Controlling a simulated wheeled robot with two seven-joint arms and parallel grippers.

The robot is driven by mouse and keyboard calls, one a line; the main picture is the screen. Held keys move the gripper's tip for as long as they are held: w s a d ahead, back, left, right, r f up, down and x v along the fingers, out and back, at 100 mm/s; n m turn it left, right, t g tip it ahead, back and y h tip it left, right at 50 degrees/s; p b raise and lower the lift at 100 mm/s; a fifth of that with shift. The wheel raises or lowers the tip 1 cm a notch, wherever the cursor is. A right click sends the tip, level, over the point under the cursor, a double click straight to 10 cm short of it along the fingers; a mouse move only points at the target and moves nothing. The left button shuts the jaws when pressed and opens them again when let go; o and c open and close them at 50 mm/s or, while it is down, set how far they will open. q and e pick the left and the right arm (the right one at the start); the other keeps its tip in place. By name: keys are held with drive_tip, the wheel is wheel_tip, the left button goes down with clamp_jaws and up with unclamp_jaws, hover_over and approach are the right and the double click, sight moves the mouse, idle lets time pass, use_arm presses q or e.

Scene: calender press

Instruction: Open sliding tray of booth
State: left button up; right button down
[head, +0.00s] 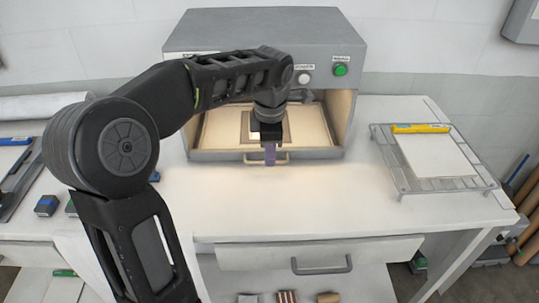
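The booth (187,42) is a grey box with a lit open front, at the back middle of the table in the head view. Its sliding tray (316,154) sits low in the opening, with a grey front edge and a pale handle (281,158). A small framed piece lies on the tray, partly behind my gripper. My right gripper is not in view.
A white knob and a green button (340,70) are on the booth's front. A rack (436,160) with a white sheet and a yellow tool (420,128) stands at right. A drawer (319,253) is below. The tabletop before the booth is clear.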

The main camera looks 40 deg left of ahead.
use_arm(q)
drive_tip(key=shift+w+a+f, duration=0.1)
drive_tip(key=shift+f, duration=0.6)
drive_tip(key=shift+w+a+f, duration=0.1)
drive_tip(key=shift+f, duration=0.55)
clamp_jaws()
idle(0.4)
